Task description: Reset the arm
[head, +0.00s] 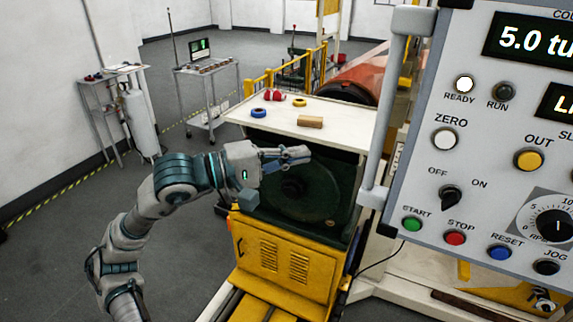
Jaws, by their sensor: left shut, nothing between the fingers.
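My left arm comes in from the lower left of the head view. Its gripper (296,156) is shut and empty, pointing right. In the picture it lies in front of the dark green opening of a yellow machine (283,262), just below the machine's pale top (345,128). I cannot tell whether it touches anything. A little of my right gripper (543,300) seems to show at the lower right edge, below the control panel; its fingers are not clear.
A grey control panel (480,190) with buttons fills the right side, close to me. Tape rolls (259,113) and a tan block (310,122) lie on the machine top. A cart (208,68) and a small table (105,75) stand behind left. The floor at left is clear.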

